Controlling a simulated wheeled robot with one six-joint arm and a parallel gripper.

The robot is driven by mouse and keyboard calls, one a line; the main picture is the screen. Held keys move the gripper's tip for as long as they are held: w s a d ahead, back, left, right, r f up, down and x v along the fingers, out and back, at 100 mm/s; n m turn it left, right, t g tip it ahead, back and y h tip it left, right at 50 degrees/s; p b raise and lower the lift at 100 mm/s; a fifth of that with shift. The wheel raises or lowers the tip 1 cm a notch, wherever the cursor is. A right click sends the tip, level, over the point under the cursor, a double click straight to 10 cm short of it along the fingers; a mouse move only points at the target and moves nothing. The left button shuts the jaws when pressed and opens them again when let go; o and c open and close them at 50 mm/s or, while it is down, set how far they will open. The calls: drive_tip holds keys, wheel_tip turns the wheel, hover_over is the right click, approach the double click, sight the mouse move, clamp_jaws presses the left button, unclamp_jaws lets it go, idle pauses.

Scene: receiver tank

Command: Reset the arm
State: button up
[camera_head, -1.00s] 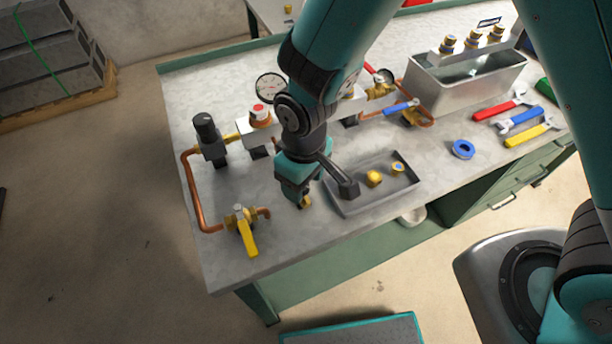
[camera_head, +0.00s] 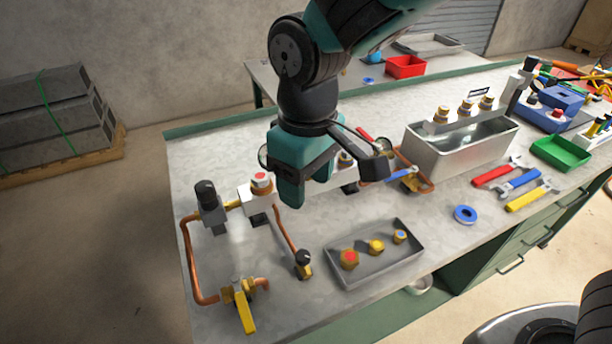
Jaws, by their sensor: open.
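My gripper (camera_head: 292,205) hangs in the air above the workbench (camera_head: 200,138), over the pipework behind the grey tray. It is open, and I see nothing held in it. My arm reaches in from the top of the view and hides part of the gauge and the middle of the pipework.
A grey tray (camera_head: 337,283) holds several brass fittings. Left are a yellow-handled valve (camera_head: 245,310), a black-knobbed valve (camera_head: 208,200) and copper pipe (camera_head: 189,255). Right are a metal tank (camera_head: 445,163), a blue ring (camera_head: 465,214), wrenches (camera_head: 510,183) and a green bin (camera_head: 562,153).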

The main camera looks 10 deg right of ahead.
drive_tip(key=shift+r, duration=0.2)
idle(0.3)
drive_tip(key=s+d+r+m+y, duration=0.2)
drive_tip(key=s+d+r+y, duration=0.2)
drive_tip(key=s+d, duration=0.5)
drive_tip(key=shift+s+d+r, duration=0.4)
drive_tip(key=shift+s+r, duration=0.35)
drive_tip(key=shift+s, duration=0.35)
drive_tip(key=shift+w, duration=0.1)
